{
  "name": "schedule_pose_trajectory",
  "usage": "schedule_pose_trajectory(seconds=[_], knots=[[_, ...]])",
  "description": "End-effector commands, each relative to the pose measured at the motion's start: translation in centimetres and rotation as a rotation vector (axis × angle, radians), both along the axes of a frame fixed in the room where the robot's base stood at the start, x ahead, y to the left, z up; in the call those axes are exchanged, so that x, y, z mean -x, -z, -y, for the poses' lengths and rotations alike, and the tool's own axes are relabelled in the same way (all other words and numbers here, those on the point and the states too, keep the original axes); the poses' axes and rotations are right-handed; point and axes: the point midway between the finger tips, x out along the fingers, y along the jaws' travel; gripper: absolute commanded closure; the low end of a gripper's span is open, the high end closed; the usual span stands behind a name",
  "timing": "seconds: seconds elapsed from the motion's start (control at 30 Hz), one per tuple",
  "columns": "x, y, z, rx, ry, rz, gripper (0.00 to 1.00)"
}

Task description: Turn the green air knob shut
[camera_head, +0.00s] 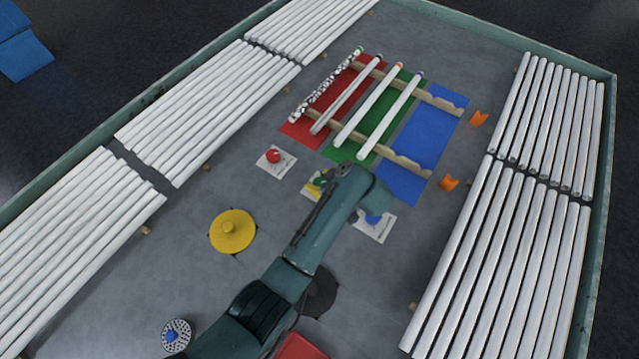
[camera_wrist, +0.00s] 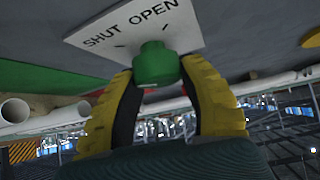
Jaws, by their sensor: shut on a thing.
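The green knob (camera_wrist: 156,64) sits on a white plate (camera_wrist: 135,28) marked SHUT and OPEN in the wrist view. My gripper (camera_wrist: 157,82) has yellow fingers with dark inner pads, one on each side of the knob, and is shut on it. In the head view my gripper (camera_head: 316,184) reaches down to a white plate between the red-knob plate and the blue-knob plate. My arm hides most of the green knob there. I cannot tell which mark the knob points to.
A red knob (camera_head: 273,156) on its plate is to the left, and a blue knob (camera_head: 373,219) is to the right, partly behind my arm. A yellow disc (camera_head: 232,231) lies nearer. Tubes rest on wooden racks (camera_head: 395,157) beyond. Long white tubes (camera_head: 215,110) line both sides.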

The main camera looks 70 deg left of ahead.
Motion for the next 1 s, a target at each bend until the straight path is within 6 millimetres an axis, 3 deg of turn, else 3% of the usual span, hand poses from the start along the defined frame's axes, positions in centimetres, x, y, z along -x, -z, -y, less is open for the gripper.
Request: schedule_pose_trajectory(seconds=[0.03, 0.57, 0.6, 0.73, 1.0], knots=[[0.11, 0.69, 0.19, 0.008, -0.009, -0.005, 0.94], [0.19, 0.63, 0.25, 0.009, -0.035, -0.005, 0.94], [0.19, 0.63, 0.25, 0.009, -0.035, -0.005, 0.56], [0.16, 0.52, 0.20, 0.007, -0.035, -0.004, 0.31], [0.05, 0.23, 0.10, 0.004, -0.035, -0.001, 0.29]])
